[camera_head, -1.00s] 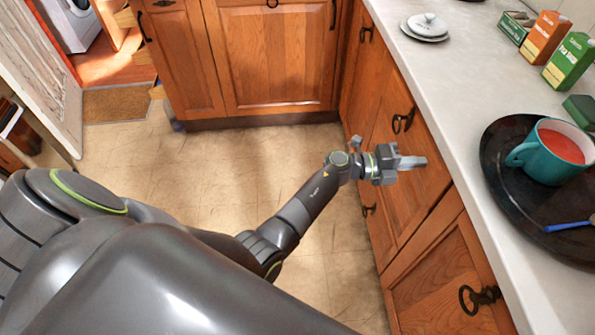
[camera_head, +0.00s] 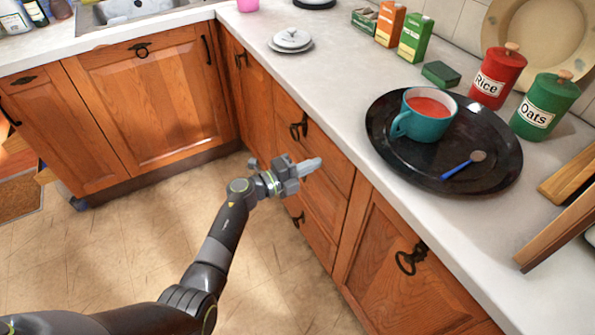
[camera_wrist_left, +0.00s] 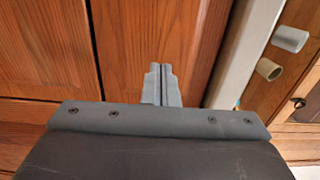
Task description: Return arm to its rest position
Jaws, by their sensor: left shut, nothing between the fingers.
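My left arm reaches in from the lower left in the head view. Its gripper (camera_head: 306,169) is in front of the wooden drawer fronts, lower than the counter edge. The gripper is shut with nothing in it. In the left wrist view the two grey fingers (camera_wrist_left: 161,85) lie together, with wooden cabinet doors (camera_wrist_left: 45,50) behind them. My right gripper is in neither view.
The pale counter (camera_head: 330,85) runs along the right. A black tray (camera_head: 390,155) on it holds a teal mug (camera_head: 424,124) of red liquid and a blue spoon (camera_head: 460,166). Red (camera_head: 497,75) and green (camera_head: 545,105) canisters stand behind. Black handles (camera_head: 410,258) jut from the cabinets. Floor (camera_head: 110,245) is clear at left.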

